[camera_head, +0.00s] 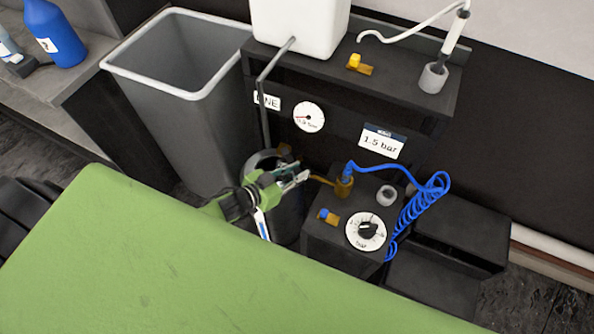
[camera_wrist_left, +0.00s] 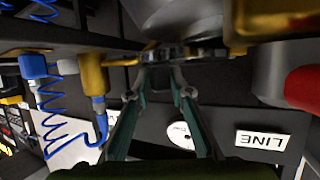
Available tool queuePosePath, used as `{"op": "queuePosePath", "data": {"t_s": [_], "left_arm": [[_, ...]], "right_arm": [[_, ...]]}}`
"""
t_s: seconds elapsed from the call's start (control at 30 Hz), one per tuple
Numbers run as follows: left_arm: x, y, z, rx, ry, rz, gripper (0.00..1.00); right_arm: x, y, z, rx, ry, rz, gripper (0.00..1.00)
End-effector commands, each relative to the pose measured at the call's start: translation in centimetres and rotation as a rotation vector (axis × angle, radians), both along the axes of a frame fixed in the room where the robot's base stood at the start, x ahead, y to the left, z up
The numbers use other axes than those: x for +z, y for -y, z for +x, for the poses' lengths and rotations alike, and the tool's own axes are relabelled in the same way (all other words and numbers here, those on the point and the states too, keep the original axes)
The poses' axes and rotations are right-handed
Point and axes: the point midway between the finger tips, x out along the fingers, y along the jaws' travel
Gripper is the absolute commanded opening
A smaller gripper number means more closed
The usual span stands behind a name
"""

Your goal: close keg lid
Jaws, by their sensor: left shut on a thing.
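The dark round keg (camera_head: 288,217) stands on the floor between the grey bin and the black control box. Its top is partly hidden behind my left gripper (camera_head: 300,178), which reaches in from the left over the keg's rim. In the left wrist view my gripper's two fingers (camera_wrist_left: 163,68) come close together on a thin dark piece at the keg top. It seems to be part of the keg lid, but its outline and how far it is open cannot be made out. My right gripper is not in view.
A control box with a dial (camera_head: 366,231), brass fittings and a coiled blue hose (camera_head: 424,205) stands close right of the keg. A grey bin (camera_head: 190,100) is behind left. A shelf with a white tank (camera_head: 300,25) is above. A green surface (camera_head: 180,270) fills the foreground.

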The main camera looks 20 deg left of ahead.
Motion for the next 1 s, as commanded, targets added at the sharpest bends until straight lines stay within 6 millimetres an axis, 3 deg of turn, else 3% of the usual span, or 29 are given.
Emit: {"op": "queuePosePath", "data": {"t_s": [0.03, 0.07, 0.5, 1.0], "left_arm": [[-0.2, -0.7, 0.1, 0.009, -0.005, 0.009, 0.25], [-0.2, -0.7, 0.1, 0.009, -0.005, 0.009, 0.33], [0.1, -0.5, -0.5, 0.004, -0.003, 0.004, 0.33], [3.5, -3.9, -8.2, 0.005, -0.005, 0.006, 0.33]], "right_arm": [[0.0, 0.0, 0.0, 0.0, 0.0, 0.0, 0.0], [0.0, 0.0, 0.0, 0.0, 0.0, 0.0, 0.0], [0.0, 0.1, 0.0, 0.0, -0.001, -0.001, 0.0], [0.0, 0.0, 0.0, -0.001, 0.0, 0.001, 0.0]]}}
